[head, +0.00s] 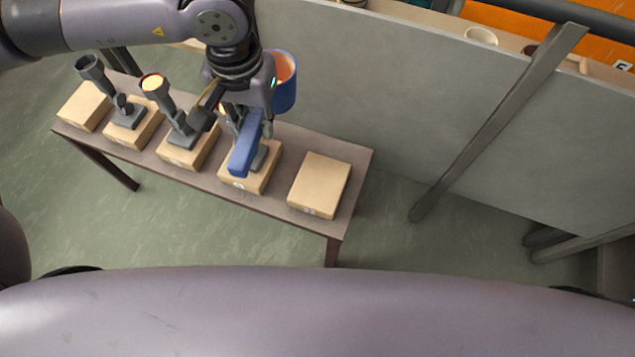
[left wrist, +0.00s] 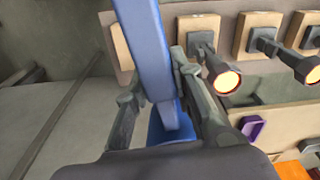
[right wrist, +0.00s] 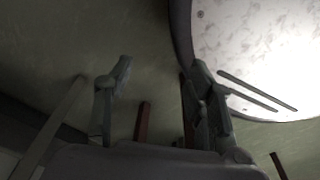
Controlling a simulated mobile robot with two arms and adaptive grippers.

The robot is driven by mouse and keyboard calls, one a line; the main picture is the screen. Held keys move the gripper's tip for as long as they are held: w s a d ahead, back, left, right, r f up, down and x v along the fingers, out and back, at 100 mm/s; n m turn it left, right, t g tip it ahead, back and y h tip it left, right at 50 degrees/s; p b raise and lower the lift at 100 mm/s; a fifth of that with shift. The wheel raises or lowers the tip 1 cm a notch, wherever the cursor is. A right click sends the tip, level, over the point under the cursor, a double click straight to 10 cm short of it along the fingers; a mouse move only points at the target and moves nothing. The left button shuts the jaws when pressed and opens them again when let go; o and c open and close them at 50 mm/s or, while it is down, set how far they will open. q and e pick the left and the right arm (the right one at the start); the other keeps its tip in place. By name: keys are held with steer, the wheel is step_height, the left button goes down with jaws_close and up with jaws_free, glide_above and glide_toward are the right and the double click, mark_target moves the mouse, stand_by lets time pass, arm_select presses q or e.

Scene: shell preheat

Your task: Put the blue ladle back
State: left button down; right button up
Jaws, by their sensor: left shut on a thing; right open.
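The blue ladle (head: 246,150) is held by my left gripper (head: 252,118) above the low table. Its handle slants down toward the front, over a cardboard-coloured block. Its cup (head: 285,82) shows an orange inside, to the right of the gripper. In the left wrist view, the blue handle (left wrist: 146,45) passes between the two fingers, which are shut on it; the cup is mostly hidden there. My right gripper (right wrist: 160,85) is open and empty in the right wrist view, over the floor.
The table (head: 275,205) carries several tan blocks in a row. Dark burners (head: 152,84) stand on several, at least one glowing orange. The rightmost block (head: 320,184) is bare. A grey panel (head: 400,95) stands behind, with a slanted metal post (head: 490,128).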

arm_select(q)
steer(key=d+f+m+b, duration=0.1)
steer(key=d+f+b, duration=0.6)
steer(key=f+b, duration=0.2)
steer(key=shift+m, duration=0.3)
steer(key=f, duration=0.6)
steer(key=f+b, duration=0.1)
steer(key=f, duration=1.3)
steer(key=shift+s+d+b, duration=0.15)
steer(key=shift+s+b, duration=0.15)
steer(key=shift+b, duration=0.05)
arm_select(e)
steer(key=w+a+f, duration=0.1)
steer(key=w+f, duration=0.2)
steer(key=w, duration=0.4)
steer(key=shift+w+f+t, duration=0.3)
steer(key=shift+w, duration=0.1)
steer(key=shift+f, duration=0.1)
arm_select(q)
steer(key=c, duration=1.6)
jaws_free()
steer(key=shift+o, duration=1)
arm_select(e)
steer(key=shift+w+a+r, duration=0.1)
steer(key=shift+w+r, duration=0.1)
steer(key=shift+r, duration=0.1)
